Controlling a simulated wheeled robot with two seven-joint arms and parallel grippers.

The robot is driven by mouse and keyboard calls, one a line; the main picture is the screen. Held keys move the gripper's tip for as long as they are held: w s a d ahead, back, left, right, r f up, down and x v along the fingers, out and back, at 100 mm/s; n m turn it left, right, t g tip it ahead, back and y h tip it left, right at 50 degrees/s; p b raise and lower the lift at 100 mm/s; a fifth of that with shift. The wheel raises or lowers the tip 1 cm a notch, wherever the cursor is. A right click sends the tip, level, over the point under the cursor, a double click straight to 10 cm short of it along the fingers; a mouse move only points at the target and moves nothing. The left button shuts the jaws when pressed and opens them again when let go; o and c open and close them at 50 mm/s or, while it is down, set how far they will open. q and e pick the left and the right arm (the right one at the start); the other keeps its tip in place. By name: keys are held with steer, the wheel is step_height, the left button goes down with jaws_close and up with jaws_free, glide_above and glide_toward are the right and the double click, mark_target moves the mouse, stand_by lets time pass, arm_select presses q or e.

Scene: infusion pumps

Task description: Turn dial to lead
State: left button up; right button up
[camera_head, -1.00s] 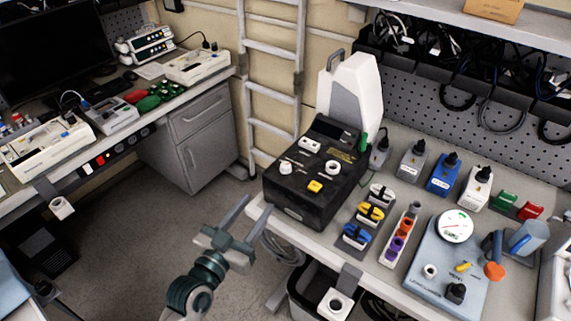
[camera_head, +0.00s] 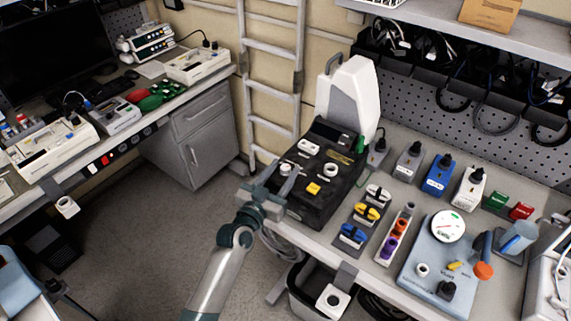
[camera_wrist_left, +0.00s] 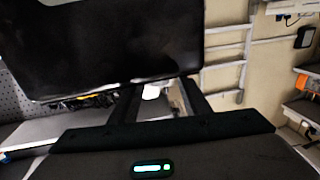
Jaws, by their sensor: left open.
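The black box device (camera_head: 325,203) stands on the right bench's left end. Labels are too small to read, so I cannot tell which dial has a lead setting. My left gripper (camera_head: 283,176) is open at the box's left front edge, its fingers around or just beside the left knob; contact is unclear. In the left wrist view a dark face of the box (camera_wrist_left: 115,45) fills the top, beyond the fingers (camera_wrist_left: 158,98).
A white and grey unit (camera_head: 350,98) stands behind the box. Coloured plugs (camera_head: 366,213) and a blue-grey gauge panel (camera_head: 432,262) lie to its right. A bin (camera_head: 310,295) is below the bench edge.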

arm_select(q)
steer(key=shift+x, duration=0.9)
steer(key=shift+c, duration=0.6)
steer(key=c, duration=0.9)
